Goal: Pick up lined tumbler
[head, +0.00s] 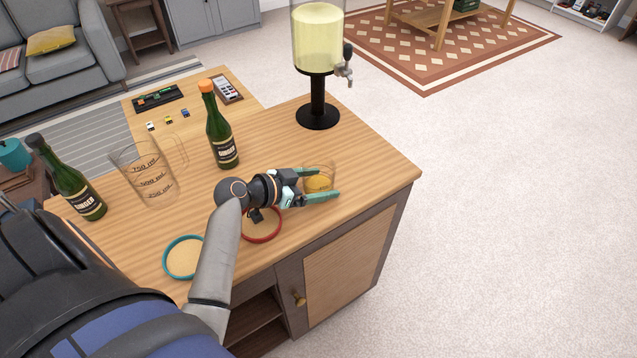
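The tumbler (319,182) is a short clear glass with something yellowish showing in it, near the right part of the wooden counter top. My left gripper (322,182) reaches it from the left, with one teal finger on the near side and one on the far side. The fingers are spread around the glass. I cannot tell whether both touch it. Part of the glass is hidden by the fingers, and I cannot make out lines on it. The glass appears upright at counter height. My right gripper is not in view.
A drink dispenser (318,42) stands behind the tumbler. Green bottles (221,140) (71,180) and a measuring jug (146,172) stand to the left. A red-rimmed coaster (262,228) lies under my wrist, a teal-rimmed one (183,258) nearer. The counter's right end is clear.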

